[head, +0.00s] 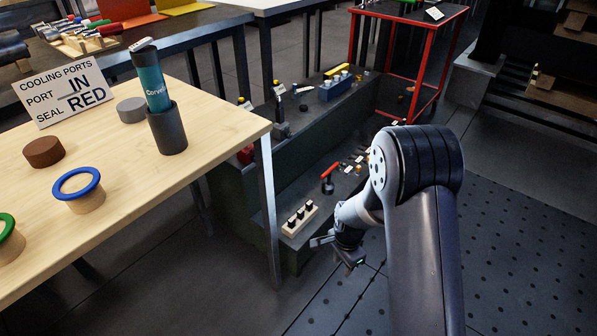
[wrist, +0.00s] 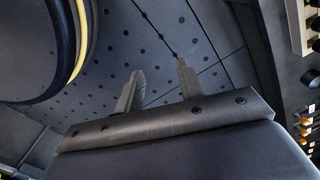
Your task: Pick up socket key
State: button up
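My gripper (head: 338,252) hangs low over the dark floor, in front of the stepped stand. In the wrist view its two fingers (wrist: 160,70) stand apart with only floor between them, so it is open and empty. A tool with a red bar handle and a dark lower part (head: 328,180) is on the stand's lower step, beyond the gripper and apart from it. It may be the socket key, but it is too small to tell.
On the dark stepped stand (head: 262,215), a pale block with black-topped pegs (head: 300,219) sits near my gripper; it also shows in the wrist view (wrist: 297,25). A blue holder (head: 336,87) is on the upper step. The wooden table (head: 120,195) is left; open floor lies right.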

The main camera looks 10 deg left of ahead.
aim_at(327, 188)
jog(key=i+u, duration=0.1)
jog(key=i, duration=0.45)
jog(key=i+l+u, duration=0.15)
jog(key=i, duration=0.45)
jog(key=i+l+u, duration=0.1)
jog(key=i, duration=0.45)
